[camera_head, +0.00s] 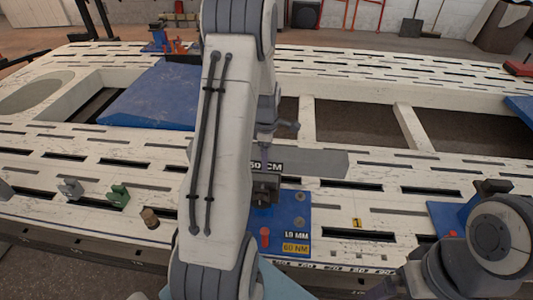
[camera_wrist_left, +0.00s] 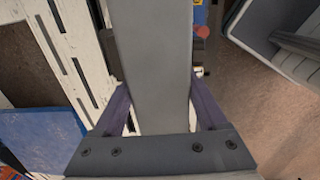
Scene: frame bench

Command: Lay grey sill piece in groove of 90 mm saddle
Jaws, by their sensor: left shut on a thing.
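The grey sill piece (camera_head: 318,163) is a long flat bar above the bench, partly hidden behind my left arm. My left gripper (camera_head: 274,135) is shut on it. In the left wrist view the sill piece (camera_wrist_left: 155,75) runs lengthwise between the fingers of my left gripper (camera_wrist_left: 160,112). A dark block (camera_head: 265,188), perhaps the saddle, stands on a blue plate (camera_head: 290,228) just below the bar. Its groove is hidden, and I cannot tell whether the bar touches it. Dark parts (camera_wrist_left: 200,50) flank the bar in the wrist view. My right gripper is out of view.
The slotted white bench (camera_head: 370,210) has large openings behind the bar. A blue panel (camera_head: 155,95) lies at left. Another blue plate (camera_head: 447,216) is at right, partly behind my right arm.

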